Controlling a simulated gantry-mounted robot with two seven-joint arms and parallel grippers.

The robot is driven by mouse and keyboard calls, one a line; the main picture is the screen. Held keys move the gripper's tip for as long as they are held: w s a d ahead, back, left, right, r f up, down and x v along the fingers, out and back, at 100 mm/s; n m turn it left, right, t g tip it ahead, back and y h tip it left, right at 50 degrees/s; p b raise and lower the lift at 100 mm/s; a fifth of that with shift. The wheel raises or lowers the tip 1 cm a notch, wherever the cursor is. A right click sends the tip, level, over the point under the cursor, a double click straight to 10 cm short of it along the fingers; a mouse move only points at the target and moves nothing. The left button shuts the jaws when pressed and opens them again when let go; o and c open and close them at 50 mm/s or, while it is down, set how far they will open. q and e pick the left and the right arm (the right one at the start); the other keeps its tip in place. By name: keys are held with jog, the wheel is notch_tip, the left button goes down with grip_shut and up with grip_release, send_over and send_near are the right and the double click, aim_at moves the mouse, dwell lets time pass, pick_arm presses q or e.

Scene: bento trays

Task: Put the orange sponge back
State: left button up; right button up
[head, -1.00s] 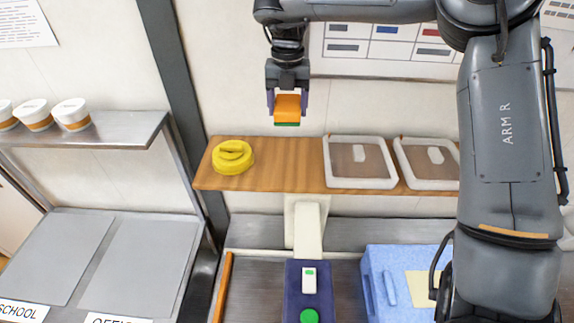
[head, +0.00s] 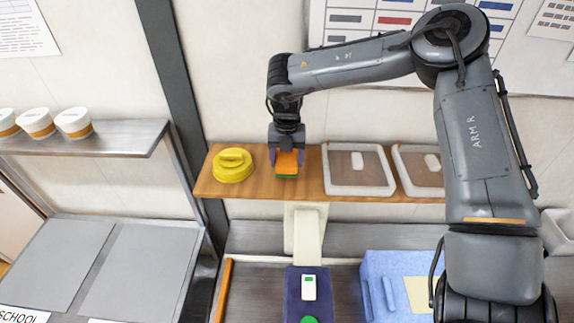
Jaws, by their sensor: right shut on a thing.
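The orange sponge (head: 287,163) has a green underside and is held between the fingers of my right gripper (head: 287,155). The gripper points down at the wooden shelf (head: 310,191), between a yellow round lid-like item (head: 232,165) and a clear lidded container. The sponge is at or just above the shelf surface; I cannot tell whether it touches. My left gripper is not in view.
Two clear containers with pale rims (head: 359,189) (head: 420,190) stand on the shelf to the right. Below are a blue box (head: 385,262) and a dark blue stand (head: 308,280). Several white cups (head: 75,123) stand on a metal shelf at left.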

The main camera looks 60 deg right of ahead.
notch_tip(320, 180, down, 3)
jog(key=shift+p, duration=0.3)
jog(key=shift+f, duration=0.1)
jog(key=shift+f, duration=0.1)
jog(key=shift+f+b, duration=0.1)
jog(key=shift+b, duration=0.2)
jog(key=o, duration=0.9)
jog(key=shift+o, duration=0.2)
